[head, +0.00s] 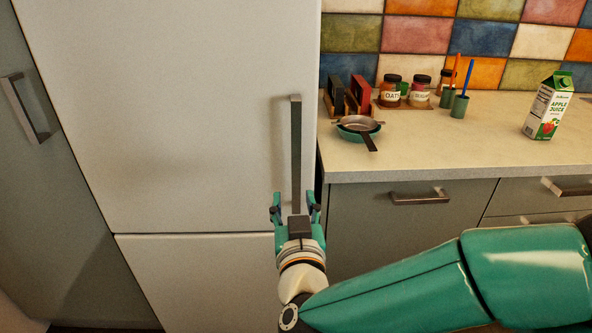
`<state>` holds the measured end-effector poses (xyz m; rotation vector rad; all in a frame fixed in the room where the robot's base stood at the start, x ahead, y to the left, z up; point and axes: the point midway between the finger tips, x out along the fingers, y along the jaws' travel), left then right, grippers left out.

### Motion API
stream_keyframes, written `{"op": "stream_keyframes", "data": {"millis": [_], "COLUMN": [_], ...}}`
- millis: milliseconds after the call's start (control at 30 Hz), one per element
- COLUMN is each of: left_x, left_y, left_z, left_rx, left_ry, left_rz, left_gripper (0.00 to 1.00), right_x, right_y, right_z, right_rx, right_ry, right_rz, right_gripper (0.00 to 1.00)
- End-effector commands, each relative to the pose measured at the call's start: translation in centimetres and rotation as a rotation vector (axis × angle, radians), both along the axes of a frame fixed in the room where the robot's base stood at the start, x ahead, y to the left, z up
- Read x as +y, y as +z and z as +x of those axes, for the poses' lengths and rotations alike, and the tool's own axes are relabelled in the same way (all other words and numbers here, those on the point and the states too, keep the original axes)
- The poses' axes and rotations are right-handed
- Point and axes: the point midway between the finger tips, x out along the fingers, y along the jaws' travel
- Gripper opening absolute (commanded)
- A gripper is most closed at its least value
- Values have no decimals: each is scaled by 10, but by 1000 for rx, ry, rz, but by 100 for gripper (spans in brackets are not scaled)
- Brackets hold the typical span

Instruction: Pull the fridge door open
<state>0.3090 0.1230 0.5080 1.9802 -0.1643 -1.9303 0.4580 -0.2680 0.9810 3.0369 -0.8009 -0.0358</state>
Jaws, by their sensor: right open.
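The white fridge door (170,110) fills the left and middle of the head view. It looks closed, with a thin seam above the lower white panel (205,275). Its dark vertical handle (296,150) is near the door's right edge. My right gripper (295,203) is at the handle's lower end, with its fingers open, one on each side of the handle. I cannot tell whether either finger touches it. My left gripper is not in view.
A grey cabinet (30,200) with a handle (28,108) is at the left.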

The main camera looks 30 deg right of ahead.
Motion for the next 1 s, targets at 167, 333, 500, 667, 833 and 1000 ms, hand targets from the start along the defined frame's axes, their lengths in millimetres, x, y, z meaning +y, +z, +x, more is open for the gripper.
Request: {"op": "stream_keyframes", "data": {"millis": [167, 333, 500, 667, 833, 1000], "left_x": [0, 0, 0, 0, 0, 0], "left_y": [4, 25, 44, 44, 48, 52], "left_z": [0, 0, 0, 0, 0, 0], "left_rx": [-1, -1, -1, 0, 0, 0], "left_ry": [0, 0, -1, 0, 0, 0], "left_rz": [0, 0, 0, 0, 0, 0], "left_gripper": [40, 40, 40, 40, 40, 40], "right_x": [-10, -16, -28, -47, -66, -82], "right_y": [11, 15, 10, 8, 8, 8], "right_z": [-7, 4, 21, 52, 84, 111], "right_rx": [-22, -19, -17, -22, -22, -22], "right_ry": [-42, -45, -43, -42, -41, -38], "right_rz": [-9, -13, -6, -5, -5, -5], "right_gripper": [48, 48, 48, 48, 48, 48]}}
